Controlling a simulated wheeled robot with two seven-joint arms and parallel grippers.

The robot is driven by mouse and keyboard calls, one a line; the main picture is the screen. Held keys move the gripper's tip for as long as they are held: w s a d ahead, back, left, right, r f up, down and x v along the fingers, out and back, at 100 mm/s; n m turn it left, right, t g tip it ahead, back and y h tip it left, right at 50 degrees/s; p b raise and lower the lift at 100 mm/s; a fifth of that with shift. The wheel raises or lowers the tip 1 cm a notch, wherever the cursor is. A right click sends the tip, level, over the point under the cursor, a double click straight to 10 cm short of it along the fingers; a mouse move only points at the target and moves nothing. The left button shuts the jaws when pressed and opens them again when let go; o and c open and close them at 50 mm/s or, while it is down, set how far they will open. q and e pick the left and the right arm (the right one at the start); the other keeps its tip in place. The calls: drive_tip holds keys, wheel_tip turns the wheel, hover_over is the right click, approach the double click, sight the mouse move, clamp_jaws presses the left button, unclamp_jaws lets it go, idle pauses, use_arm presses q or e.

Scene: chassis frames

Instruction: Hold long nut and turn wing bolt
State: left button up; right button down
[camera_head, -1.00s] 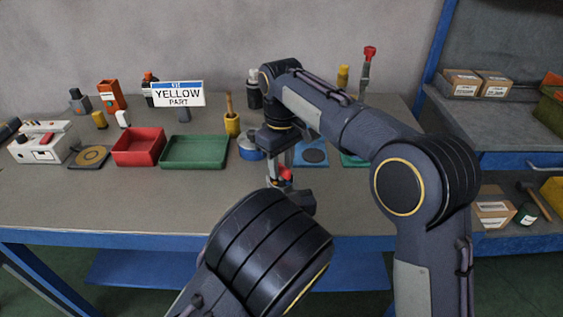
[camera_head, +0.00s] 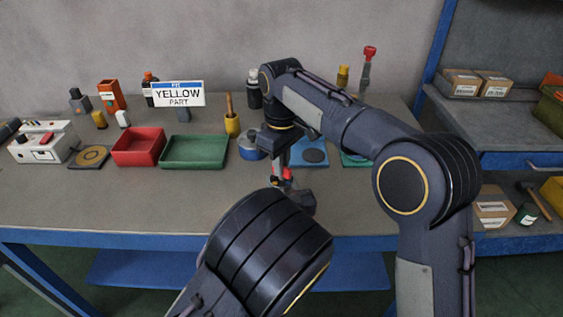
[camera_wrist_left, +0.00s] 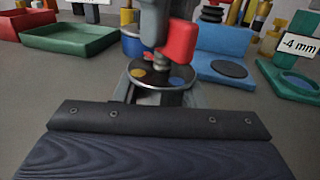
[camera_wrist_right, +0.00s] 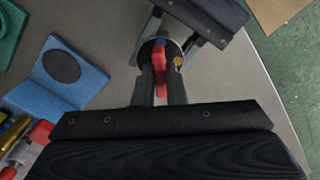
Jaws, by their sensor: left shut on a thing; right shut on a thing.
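The wing bolt (camera_head: 287,174) has red wings, and my right gripper (camera_head: 281,170) is shut on it from above. In the left wrist view one red wing (camera_wrist_left: 180,42) sticks out beside the grey fingers, with a threaded shank (camera_wrist_left: 162,63) below. The right wrist view shows the red wings (camera_wrist_right: 160,68) between my right fingers. My left gripper (camera_wrist_left: 158,96) is shut on the long nut, whose round metal top (camera_wrist_left: 150,76) carries a yellow and a blue dot. The nut's body is mostly hidden by my fingers. The bolt stands upright over the nut's middle.
A red tray (camera_head: 139,160), a green tray (camera_head: 194,166) and a blue round container (camera_head: 250,152) stand behind and left. A blue block (camera_head: 311,162) with a dark disc lies just behind. A sign reads YELLOW PART (camera_head: 177,93). The front left of the table is clear.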

drive_tip(key=n, duration=0.7)
drive_tip(key=shift+f+n, duration=0.1)
drive_tip(key=shift+n, duration=0.3)
drive_tip(key=n, duration=0.4)
drive_tip(key=shift+f+n, duration=0.1)
drive_tip(key=shift+n, duration=2.1)
drive_tip(key=c, duration=1.5)
unclamp_jaws()
drive_tip(key=shift+o, duration=0.2)
drive_tip(key=shift+r, duration=0.25)
